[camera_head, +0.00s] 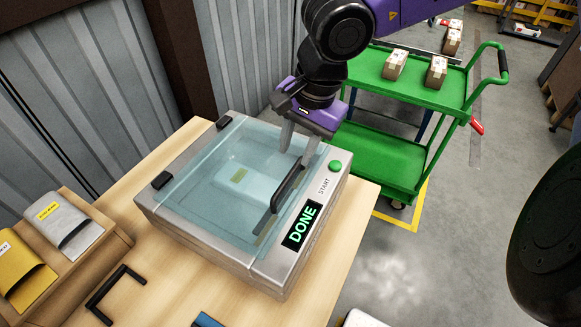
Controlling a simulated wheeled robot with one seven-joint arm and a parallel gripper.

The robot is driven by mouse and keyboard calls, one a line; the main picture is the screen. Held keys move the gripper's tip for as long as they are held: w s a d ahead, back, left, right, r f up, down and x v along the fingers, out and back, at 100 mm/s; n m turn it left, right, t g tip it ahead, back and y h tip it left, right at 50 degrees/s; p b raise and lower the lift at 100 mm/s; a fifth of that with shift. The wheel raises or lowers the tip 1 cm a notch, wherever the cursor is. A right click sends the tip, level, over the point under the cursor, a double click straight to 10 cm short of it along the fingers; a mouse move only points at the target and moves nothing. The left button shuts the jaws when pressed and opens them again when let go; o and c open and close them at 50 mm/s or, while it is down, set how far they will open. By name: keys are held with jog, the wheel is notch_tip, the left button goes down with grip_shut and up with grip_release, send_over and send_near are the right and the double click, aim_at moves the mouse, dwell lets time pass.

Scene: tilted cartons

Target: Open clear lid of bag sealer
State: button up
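The bag sealer (186,242) is a grey metal box on the wooden table. Its clear bluish lid (205,165) lies flat and shut, with black hinges at the far left side. A black bar handle (287,190) runs along the lid's right edge. A pale bag with a yellow label (240,175) shows through the lid. The display (301,226) reads DONE, beside a green START button (335,166). My gripper (294,160) points down at the handle's far end, its two fingers apart. I cannot tell whether a finger touches the handle.
A wooden holder with grey and yellow mailers (70,225) stands at left. A black U-shaped handle (113,292) lies at the table's front. A grey corrugated wall (85,90) is behind. A green cart (425,92) with small cartons stands at the back right.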

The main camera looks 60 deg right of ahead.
aim_at(288, 176)
jog(key=b+x, duration=0.4)
jog(key=x, duration=0.3)
jog(key=shift+a+f, duration=0.1)
jog(key=shift+f, duration=0.35)
grip_shut()
dwell(1.1)
